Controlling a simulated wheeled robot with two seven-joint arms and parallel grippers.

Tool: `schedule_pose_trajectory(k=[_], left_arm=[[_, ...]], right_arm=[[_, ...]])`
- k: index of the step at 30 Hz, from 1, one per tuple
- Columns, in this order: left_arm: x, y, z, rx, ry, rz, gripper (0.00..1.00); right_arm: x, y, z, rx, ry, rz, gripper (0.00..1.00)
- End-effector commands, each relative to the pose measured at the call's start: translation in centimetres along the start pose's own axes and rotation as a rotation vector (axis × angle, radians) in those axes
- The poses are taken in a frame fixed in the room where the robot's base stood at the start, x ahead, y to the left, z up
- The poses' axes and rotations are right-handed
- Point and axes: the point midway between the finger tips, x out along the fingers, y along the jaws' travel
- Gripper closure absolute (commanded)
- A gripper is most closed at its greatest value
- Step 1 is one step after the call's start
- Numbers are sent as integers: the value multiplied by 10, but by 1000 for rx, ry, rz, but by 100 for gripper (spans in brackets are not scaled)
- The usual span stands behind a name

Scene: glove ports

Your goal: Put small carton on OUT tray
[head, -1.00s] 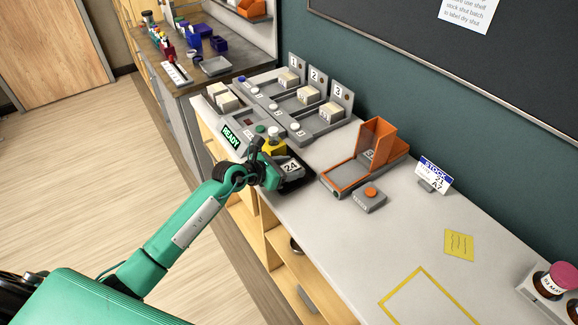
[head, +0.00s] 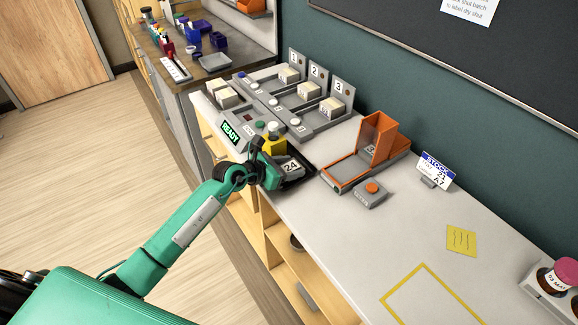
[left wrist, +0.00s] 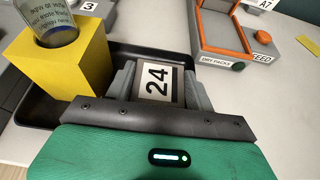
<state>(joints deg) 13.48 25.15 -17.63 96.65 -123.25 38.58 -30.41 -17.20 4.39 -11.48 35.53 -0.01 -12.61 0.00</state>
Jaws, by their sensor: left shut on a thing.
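A small box labelled 24 (head: 291,167), which looks like the small carton, is between the fingers of my left gripper (head: 280,173). In the left wrist view, the grey fingers press on both sides of this carton (left wrist: 157,82), with its label facing up. A black tray (head: 307,174) lies under and around it; its rim (left wrist: 25,112) shows in the wrist view. I cannot tell whether the carton touches the tray floor, and I see no OUT marking. My right gripper is out of view.
A yellow block (left wrist: 62,75) holding a vial stands close left of the carton. Behind are numbered lanes with pale cartons (head: 332,106) and a READY panel (head: 231,133). An orange dispenser (head: 378,138) and a button box (head: 370,194) stand to the right. Counter beyond is mostly clear.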

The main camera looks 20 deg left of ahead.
Motion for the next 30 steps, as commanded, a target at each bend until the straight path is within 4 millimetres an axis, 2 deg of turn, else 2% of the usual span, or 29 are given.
schedule_pose_trajectory(k=[5,6,9,10,25,30], left_arm=[[2,0,-4,0,0,0,72],[2,0,-4,0,0,0,44],[2,0,-4,0,0,0,25],[2,0,-4,0,0,0,21],[2,-4,-5,-2,3,-7,21],[-8,-3,-7,-2,4,-7,21]], right_arm=[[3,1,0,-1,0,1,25],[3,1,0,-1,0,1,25],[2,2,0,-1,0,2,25],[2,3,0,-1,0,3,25],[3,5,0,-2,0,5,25],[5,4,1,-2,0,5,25]])
